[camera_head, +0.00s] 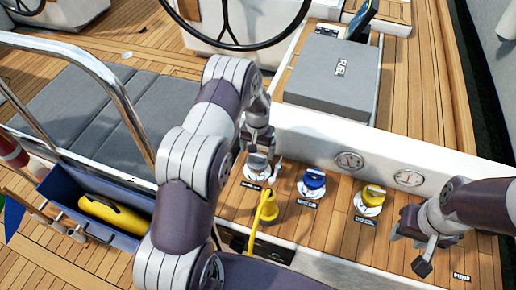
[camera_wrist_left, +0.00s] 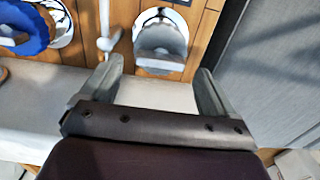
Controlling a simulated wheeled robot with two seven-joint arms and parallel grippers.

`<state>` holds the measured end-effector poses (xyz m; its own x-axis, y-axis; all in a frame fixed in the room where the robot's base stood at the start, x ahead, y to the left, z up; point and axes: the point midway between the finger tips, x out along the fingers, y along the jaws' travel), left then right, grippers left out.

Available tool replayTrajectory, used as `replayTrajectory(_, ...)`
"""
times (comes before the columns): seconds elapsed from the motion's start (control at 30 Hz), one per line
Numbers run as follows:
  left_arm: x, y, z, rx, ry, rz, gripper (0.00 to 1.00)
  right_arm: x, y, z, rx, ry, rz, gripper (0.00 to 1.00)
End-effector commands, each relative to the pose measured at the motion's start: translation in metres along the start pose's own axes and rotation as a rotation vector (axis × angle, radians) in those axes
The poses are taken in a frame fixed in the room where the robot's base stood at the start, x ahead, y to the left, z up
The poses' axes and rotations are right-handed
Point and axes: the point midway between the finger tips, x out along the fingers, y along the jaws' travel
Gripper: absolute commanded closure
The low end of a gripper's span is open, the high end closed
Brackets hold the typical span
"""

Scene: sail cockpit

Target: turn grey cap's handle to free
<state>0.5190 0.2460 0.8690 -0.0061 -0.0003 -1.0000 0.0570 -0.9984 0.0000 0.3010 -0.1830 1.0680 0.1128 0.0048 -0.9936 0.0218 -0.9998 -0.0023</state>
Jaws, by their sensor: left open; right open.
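The grey cap (camera_head: 256,170) sits on a round white base on the wooden panel, left of the blue cap (camera_head: 314,180) and yellow cap (camera_head: 372,194). My left gripper (camera_head: 259,146) points down just above the grey cap and partly hides it. In the left wrist view the grey cap (camera_wrist_left: 161,38) shows past the open fingers (camera_wrist_left: 160,72), roughly between them, with nothing held. My right gripper (camera_head: 422,240) is open and empty above the panel's right end.
A small white lever (camera_head: 278,170) stands close beside the grey cap; it also shows in the wrist view (camera_wrist_left: 106,32). A yellow handle (camera_head: 264,212) rises in front. A grey fuel box (camera_head: 333,78) lies beyond.

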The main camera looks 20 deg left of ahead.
Motion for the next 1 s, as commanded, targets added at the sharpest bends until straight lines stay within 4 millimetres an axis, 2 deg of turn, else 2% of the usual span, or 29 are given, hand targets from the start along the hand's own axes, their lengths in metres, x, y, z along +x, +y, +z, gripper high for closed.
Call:
replayTrajectory(0.17,0.017,0.000,0.000,0.000,0.001,0.000,0.11,-0.004,0.000,0.000,0.000,0.000,0.000,0.57)
replayTrajectory(0.43,0.020,0.000,-0.001,0.000,0.002,0.000,0.11,-0.004,0.000,0.000,0.000,0.000,0.000,0.57)
replayTrajectory(0.47,0.020,0.000,-0.001,0.000,0.002,0.000,0.14,-0.004,0.000,0.000,0.000,0.000,0.000,0.57)
replayTrajectory(0.6,0.020,0.000,-0.001,0.000,0.001,0.000,0.59,-0.004,0.000,0.000,0.000,0.000,0.000,0.57)
replayTrajectory(0.63,0.020,0.000,-0.001,0.000,0.001,0.000,0.67,-0.004,0.000,0.000,0.000,0.000,0.000,0.57)
replayTrajectory(1.0,0.021,0.000,-0.001,-0.051,0.002,0.000,0.67,0.000,0.000,0.000,0.000,0.000,0.000,0.57)
